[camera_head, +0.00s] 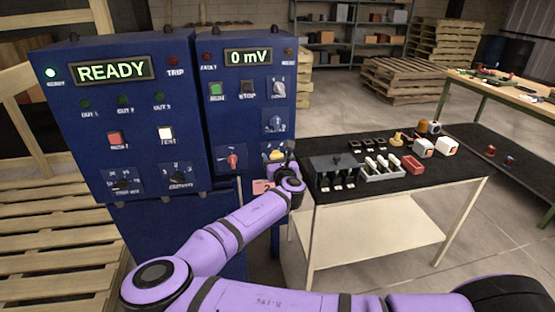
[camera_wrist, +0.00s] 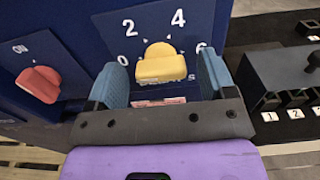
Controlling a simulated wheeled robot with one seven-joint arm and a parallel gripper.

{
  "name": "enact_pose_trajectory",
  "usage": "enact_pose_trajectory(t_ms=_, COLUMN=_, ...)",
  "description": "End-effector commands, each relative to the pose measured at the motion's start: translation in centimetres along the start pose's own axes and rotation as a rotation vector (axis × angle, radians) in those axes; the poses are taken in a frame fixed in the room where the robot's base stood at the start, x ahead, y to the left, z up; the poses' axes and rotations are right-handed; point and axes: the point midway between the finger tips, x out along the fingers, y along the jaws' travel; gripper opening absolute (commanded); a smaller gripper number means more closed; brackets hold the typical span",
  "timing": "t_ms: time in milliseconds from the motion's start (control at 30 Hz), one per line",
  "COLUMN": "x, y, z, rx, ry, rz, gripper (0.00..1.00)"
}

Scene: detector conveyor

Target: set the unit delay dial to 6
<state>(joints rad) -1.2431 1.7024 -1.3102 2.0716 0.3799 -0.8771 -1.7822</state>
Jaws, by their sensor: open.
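A yellow dial (camera_wrist: 161,66) sits on a blue panel, with the numbers 0, 2, 4 and 6 around it in the wrist view; the 6 is partly hidden by a finger. The label below it is mostly covered, so I cannot read it fully. In the head view the yellow dial (camera_head: 275,155) is low on the right-hand cabinet. My gripper (camera_wrist: 163,84) is open, its two blue fingers on either side of the dial with a gap at each side. It also shows in the head view (camera_head: 284,170), just below the dial. Which number the dial points at is unclear.
A red knob (camera_wrist: 38,84) marked ON is left of the dial. The right-hand cabinet's display (camera_head: 248,57) reads 0 mV; the left-hand one (camera_head: 112,70) reads READY. A black-topped table (camera_head: 445,165) with switches and blocks stands close on the right.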

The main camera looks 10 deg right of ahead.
Motion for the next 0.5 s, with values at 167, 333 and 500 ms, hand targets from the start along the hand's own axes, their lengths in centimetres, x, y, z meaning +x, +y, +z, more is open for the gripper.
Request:
enact_pose_trajectory(t_ms=167, x=0.41, y=-0.01, z=0.01, rx=0.000, ry=0.000, rz=-0.001, gripper=0.77)
enact_pose_trajectory(t_ms=333, x=0.40, y=-0.01, z=0.01, rx=0.000, ry=0.000, rz=0.000, gripper=0.77)
enact_pose_trajectory(t_ms=500, x=0.39, y=-0.01, z=0.01, rx=0.000, ry=0.000, rz=0.000, gripper=0.40)
